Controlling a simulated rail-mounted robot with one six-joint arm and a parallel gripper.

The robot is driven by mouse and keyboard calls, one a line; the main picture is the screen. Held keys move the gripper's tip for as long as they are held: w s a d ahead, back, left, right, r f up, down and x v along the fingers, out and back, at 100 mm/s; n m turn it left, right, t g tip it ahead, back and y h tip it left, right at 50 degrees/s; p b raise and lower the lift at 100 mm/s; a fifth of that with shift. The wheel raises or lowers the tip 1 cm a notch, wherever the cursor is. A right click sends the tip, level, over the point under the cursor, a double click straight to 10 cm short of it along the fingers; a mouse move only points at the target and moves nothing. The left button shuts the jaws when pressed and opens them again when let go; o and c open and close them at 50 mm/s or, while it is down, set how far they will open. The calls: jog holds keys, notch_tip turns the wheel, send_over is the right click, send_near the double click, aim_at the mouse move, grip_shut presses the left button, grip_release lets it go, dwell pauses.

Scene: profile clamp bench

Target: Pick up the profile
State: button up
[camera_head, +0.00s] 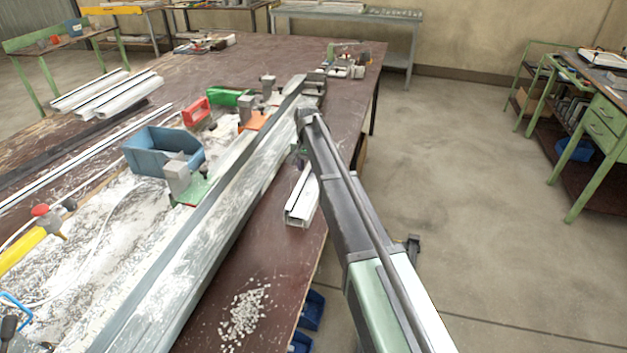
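A short white profile (299,202) lies on the brown bench top (262,262), near the bench's right edge and to the right of the long metal rail. Its near end face shows hollow channels. My arm comes in from the lower right and bends down at its far end. My gripper (301,151) is small and partly hidden there, above and beyond the profile's far end. I cannot tell whether its fingers touch the profile or are open or shut.
A long metal rail (215,195) with clamps runs diagonally along the bench. A blue bin (150,158), a red clamp part (196,112) and more white profiles (107,95) lie to the left. White chips (243,317) are scattered in front. Green workbenches stand at the right.

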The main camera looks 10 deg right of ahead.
aim_at(308, 167)
grip_shut()
notch_tip(308, 167, up, 20)
jog(key=p, duration=2)
